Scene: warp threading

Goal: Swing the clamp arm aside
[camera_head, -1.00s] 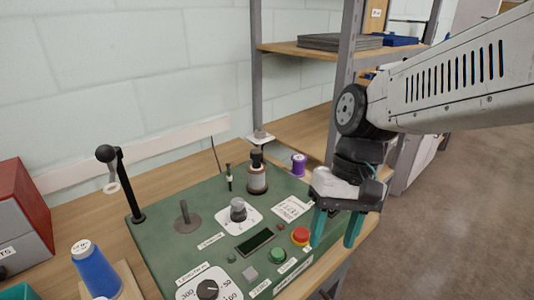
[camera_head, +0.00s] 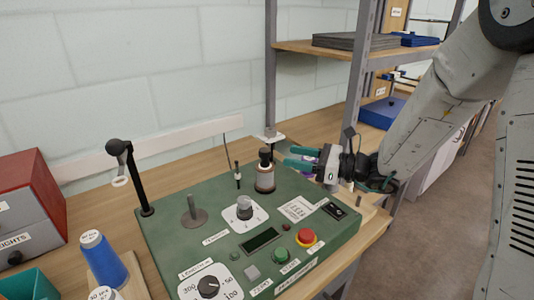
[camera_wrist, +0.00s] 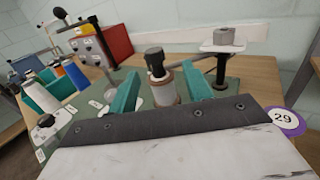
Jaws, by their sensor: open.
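A green control panel (camera_head: 170,240) lies on the bench. I cannot tell for certain which part is the clamp arm. A black lever (camera_head: 135,178) with a round knob stands upright at the panel's left edge. A pale, bottle-like post (camera_head: 265,178) with a black cap stands at its back right. It also shows in the wrist view (camera_wrist: 164,88), between and beyond my teal fingers. My gripper (camera_head: 287,158) is open and level, right of this post, fingers pointing left at its upper part. No contact with it is visible.
A red-and-grey cabinet (camera_head: 28,198) and a blue thread cone (camera_head: 103,262) stand left. A thin upright rod (camera_head: 238,178) and a grey peg (camera_head: 195,212) rise left of the capped post. A purple spool (camera_wrist: 287,121) is close at right. A shelf upright (camera_head: 362,90) stands behind my gripper.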

